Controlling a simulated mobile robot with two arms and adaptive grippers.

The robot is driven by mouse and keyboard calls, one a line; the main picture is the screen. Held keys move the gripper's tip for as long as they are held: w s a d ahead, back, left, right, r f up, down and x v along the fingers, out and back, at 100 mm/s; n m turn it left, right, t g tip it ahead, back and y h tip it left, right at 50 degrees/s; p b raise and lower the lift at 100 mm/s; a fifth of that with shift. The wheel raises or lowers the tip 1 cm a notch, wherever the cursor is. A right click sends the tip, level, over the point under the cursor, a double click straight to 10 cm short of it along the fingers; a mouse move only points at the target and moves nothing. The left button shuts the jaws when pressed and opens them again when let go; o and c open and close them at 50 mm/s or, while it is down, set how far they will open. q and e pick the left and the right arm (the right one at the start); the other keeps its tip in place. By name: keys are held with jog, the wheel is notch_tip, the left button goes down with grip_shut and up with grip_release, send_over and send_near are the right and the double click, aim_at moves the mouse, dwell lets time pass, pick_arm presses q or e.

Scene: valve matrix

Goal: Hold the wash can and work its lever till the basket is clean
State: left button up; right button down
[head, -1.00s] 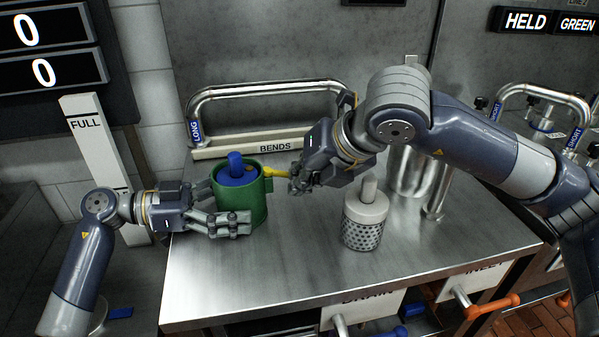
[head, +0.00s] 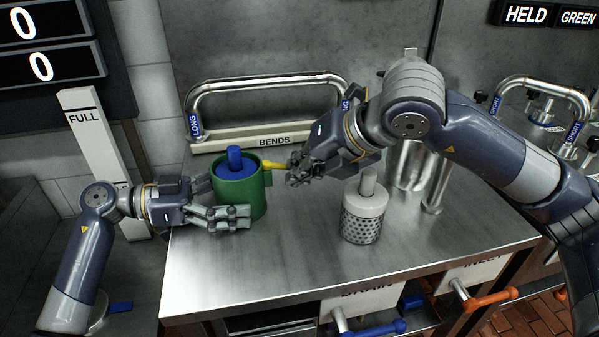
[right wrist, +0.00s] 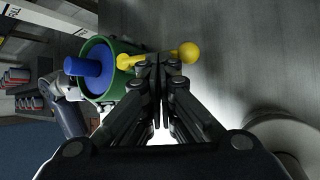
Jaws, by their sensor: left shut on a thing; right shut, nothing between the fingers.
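The wash can is the green can (head: 253,203) at the left of the steel bench, upright. A blue piece with a stem (head: 236,164) sits in its top; it also shows in the right wrist view (right wrist: 88,68). The yellow lever (head: 273,165) sticks out of the can's right side. In the right wrist view it ends in a yellow ball (right wrist: 189,53). My left gripper (head: 222,199) is shut on the can from the left. My right gripper (head: 297,170) is shut and empty at the lever, its fingertips (right wrist: 158,68) overlapping the lever between can and ball. Contact is unclear.
A perforated basket (head: 361,226) with a pale top and stem stands to the right of the can. A BENDS rack (head: 225,144) with a long pipe is behind. A steel cylinder (head: 405,170) stands further right. The front of the bench (head: 270,270) is clear.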

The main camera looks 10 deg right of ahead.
dwell(0.3)
jog(key=a+r+v, duration=0.1)
jog(key=a+v, duration=0.1)
jog(key=v, duration=1.1)
jog(key=shift+s+a+r, duration=0.25)
jog(key=shift+s+r, duration=0.05)
jog(key=shift+r, duration=0.2)
dwell(0.3)
pick_arm(q)
jog(key=o, duration=1.4)
